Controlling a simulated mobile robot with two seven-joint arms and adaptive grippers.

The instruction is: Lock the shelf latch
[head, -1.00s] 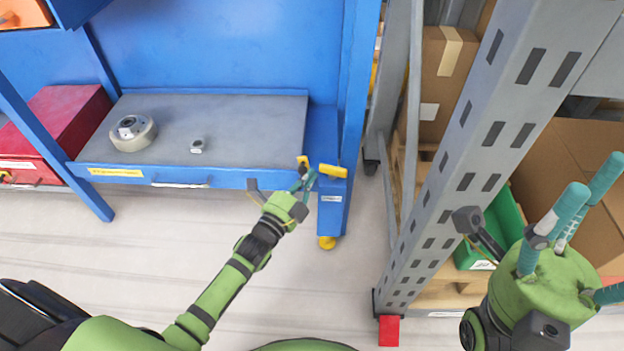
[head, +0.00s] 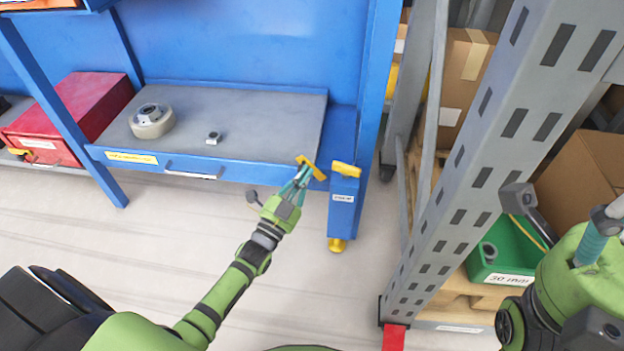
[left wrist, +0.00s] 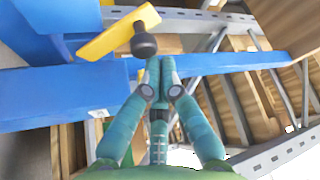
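A yellow latch bar (head: 311,167) sits at the right front corner of the blue shelf, tilted diagonally in the head view. In the left wrist view the yellow bar (left wrist: 105,37) carries a dark round knob (left wrist: 144,45). My left gripper (head: 302,176) is at the latch; in the left wrist view its teal fingertips (left wrist: 160,66) are drawn together just below the knob. I cannot tell whether they touch it. My right gripper (head: 602,222) is partly cut off at the right edge, away from the latch.
The grey shelf top (head: 245,120) holds a round light-coloured part (head: 152,122) and a small metal piece (head: 213,138). A red box (head: 75,112) is at left. A grey rack upright (head: 462,170) and green bin (head: 505,245) stand at right. The floor before the shelf is clear.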

